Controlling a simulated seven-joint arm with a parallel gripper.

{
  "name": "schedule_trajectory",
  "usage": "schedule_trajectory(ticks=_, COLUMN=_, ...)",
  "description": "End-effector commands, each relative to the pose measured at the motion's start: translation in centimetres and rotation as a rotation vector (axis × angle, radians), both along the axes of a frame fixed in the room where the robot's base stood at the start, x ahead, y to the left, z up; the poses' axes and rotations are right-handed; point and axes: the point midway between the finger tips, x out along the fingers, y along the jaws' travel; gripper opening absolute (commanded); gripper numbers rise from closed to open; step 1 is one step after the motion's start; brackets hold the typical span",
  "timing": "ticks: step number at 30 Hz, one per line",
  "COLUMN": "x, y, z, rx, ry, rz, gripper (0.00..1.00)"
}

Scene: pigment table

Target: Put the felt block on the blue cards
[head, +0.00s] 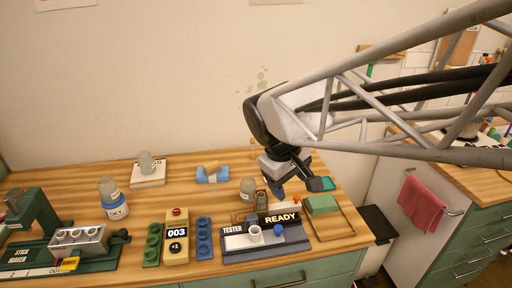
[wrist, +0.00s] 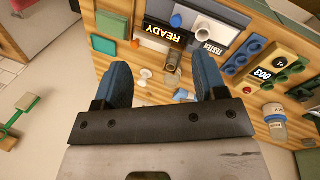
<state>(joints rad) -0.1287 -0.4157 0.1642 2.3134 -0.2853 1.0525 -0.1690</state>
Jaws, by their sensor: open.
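A green block (head: 321,204), which looks like the felt block, lies in a thin wooden frame at the table's right end; it also shows in the wrist view (wrist: 112,25). My gripper (head: 290,184) is over the table's back right, left of the green block. In the wrist view its blue fingers (wrist: 162,64) are apart with nothing held between them. The arm and finger hide part of the table behind.
The tester (head: 265,238) with its READY sign and white cup stands in front of my gripper. A glass jar (head: 248,187) is close by. A teal-topped pad (head: 320,184) lies behind the green block. The counter (head: 177,240) stands farther left. The back left table is mostly clear.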

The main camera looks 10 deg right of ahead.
Motion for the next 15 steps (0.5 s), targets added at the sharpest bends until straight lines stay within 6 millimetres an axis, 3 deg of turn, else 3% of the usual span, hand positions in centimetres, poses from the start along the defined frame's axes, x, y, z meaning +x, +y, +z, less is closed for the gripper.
schedule_trajectory(ticks=9, x=-7.4, y=-1.3, z=-0.3, rx=0.179, ry=-0.130, rz=-0.260, gripper=0.65)
schedule_trajectory(ticks=15, x=-10.4, y=-1.4, z=-0.8, rx=0.261, ry=-0.187, rz=-0.376, gripper=0.65)
